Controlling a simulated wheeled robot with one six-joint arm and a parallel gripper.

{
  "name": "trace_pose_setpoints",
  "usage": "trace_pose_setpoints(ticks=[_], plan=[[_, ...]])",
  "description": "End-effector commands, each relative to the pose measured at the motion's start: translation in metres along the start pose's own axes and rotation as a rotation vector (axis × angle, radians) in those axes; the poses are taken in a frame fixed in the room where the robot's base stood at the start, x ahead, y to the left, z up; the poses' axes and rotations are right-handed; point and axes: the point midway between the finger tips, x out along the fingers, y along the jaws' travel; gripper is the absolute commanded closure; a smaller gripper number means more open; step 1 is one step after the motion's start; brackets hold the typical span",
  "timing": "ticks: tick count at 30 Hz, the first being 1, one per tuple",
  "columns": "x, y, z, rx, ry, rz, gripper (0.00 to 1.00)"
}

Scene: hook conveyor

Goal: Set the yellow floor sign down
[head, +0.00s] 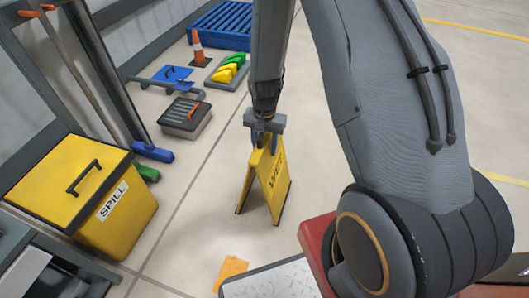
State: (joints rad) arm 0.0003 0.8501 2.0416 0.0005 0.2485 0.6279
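The yellow floor sign (268,182) is an A-frame with dark edges and the word WET on its face. It is upright with its legs spread, in the middle of the head view. My gripper (264,135) points down at the top of the sign, with its fingers around the top edge. The fingertips are small and partly hidden by the sign, but they appear closed on it. The sign's feet are at or very near the pale floor; I cannot tell whether they touch it.
A yellow SPILL bin (75,190) stands at left. An orange cloth (230,272) lies on the floor in front. Behind are a grey slotted box (185,117), an orange cone (198,48), a tray with yellow and green pieces (227,70) and a blue pallet (222,26). Floor around the sign is clear.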

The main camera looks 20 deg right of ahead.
Motion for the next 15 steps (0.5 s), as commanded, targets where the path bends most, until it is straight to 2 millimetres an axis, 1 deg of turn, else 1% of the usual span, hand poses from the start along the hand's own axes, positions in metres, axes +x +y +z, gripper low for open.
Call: trace_pose_setpoints(ticks=[1, 3, 5, 15], plan=[[0.009, 0.0, 0.0, 0.0, -0.001, 0.001, 1.0], [0.018, 0.0, 0.0, 0.0, -0.002, 0.001, 1.0], [0.024, 0.0, 0.0, 0.0, -0.002, 0.001, 1.0], [0.025, 0.0, 0.0, 0.0, 0.0, 0.0, 1.0]])
